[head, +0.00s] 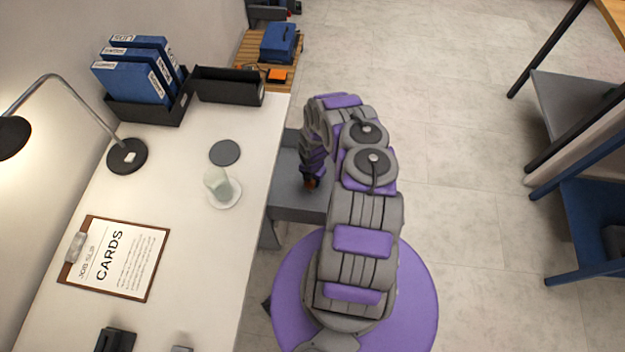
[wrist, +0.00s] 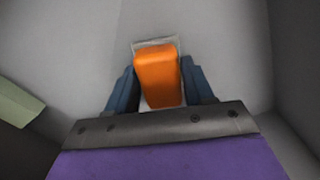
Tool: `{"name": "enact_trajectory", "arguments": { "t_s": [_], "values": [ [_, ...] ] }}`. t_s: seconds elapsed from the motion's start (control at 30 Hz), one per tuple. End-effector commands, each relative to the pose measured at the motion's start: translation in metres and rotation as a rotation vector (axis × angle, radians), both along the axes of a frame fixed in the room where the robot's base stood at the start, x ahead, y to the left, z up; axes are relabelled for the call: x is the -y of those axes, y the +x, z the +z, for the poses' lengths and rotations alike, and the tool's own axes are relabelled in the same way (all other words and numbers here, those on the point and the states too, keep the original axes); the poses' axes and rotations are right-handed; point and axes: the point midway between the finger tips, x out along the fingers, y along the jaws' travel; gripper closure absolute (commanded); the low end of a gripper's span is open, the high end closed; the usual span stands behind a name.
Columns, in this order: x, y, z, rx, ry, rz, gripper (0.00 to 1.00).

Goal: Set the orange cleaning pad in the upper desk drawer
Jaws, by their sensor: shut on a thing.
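The orange cleaning pad (wrist: 158,72) is between the two dark blue fingers of my gripper (wrist: 159,88) in the wrist view. The fingers are shut on it, and a pale edge shows around its far end. In the head view, my gripper (head: 311,182) points down over the open grey drawer (head: 300,212) at the desk's right side; only a small bit of orange shows there. Grey drawer floor and walls (wrist: 225,45) surround the pad in the wrist view. I cannot tell whether the pad touches the floor.
The white desk (head: 190,200) bears a clipboard (head: 115,258), a cup (head: 217,185), a dark disc (head: 225,152), a lamp and blue binders (head: 130,82). A wooden rack (head: 253,78) behind holds a blue case and an orange item. Shelving stands right; the floor between is clear.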

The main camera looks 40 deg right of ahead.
Motion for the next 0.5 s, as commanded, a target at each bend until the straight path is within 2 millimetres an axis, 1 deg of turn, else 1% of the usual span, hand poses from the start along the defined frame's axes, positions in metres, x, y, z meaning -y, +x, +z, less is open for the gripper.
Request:
{"name": "enact_trajectory", "arguments": {
  "t_s": [0.17, 0.2, 0.43, 0.5],
  "values": [
    [-0.0003, -0.0001, -0.0029, 0.000, 0.001, 0.001, 0.81],
    [0.0000, -0.0003, -0.0028, 0.000, 0.001, 0.001, 0.45],
    [0.0007, -0.0005, -0.0031, -0.001, 0.003, 0.000, 0.23],
    [0.0007, -0.0005, -0.0030, -0.001, 0.003, 0.000, 0.22]
  ]
}}
